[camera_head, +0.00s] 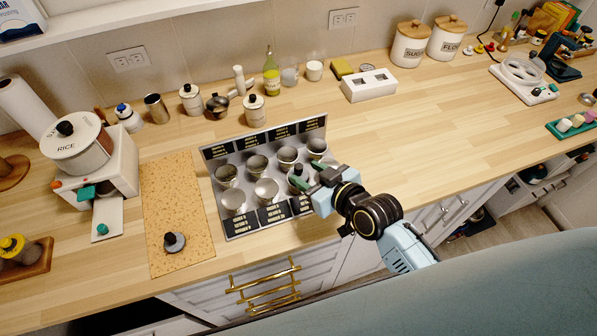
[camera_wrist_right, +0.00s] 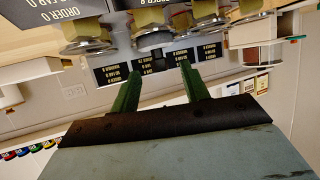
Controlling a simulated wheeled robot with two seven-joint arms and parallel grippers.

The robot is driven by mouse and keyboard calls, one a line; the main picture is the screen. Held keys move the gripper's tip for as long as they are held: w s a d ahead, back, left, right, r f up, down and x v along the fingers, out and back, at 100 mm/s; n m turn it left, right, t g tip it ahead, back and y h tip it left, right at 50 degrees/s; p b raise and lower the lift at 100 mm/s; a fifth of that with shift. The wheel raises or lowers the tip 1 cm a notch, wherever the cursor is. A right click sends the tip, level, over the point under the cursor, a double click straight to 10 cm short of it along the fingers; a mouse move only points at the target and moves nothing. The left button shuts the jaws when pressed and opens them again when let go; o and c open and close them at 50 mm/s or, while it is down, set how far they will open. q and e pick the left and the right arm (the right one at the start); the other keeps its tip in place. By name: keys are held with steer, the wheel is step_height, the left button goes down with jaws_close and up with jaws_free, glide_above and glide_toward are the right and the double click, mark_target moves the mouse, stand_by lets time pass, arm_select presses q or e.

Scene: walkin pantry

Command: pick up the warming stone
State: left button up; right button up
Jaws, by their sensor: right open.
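A grey disc with a dark knob (camera_head: 174,242) lies at the front of the speckled tan mat (camera_head: 172,200); it looks most like the warming stone, though I cannot be sure. A small grey rounded thing (camera_head: 289,77) also stands at the back by the wall. My right gripper (camera_head: 311,177) is over the right part of the metal cup tray (camera_head: 238,154), well to the right of the mat. Its green fingers are apart with nothing held between them, as the right wrist view also shows (camera_wrist_right: 159,72). My left gripper is out of view.
Several metal cups (camera_head: 266,190) stand in the tray, close to my right gripper. A white rice dispenser (camera_head: 95,160) stands left of the mat. Jars and a bottle (camera_head: 271,80) line the wall.

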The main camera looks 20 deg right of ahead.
mark_target(302, 171)
steer(key=shift+x, duration=3.2)
steer(key=shift+s+f, duration=0.1)
steer(key=shift+f, duration=0.1)
steer(key=shift+c, duration=0.3)
jaws_close()
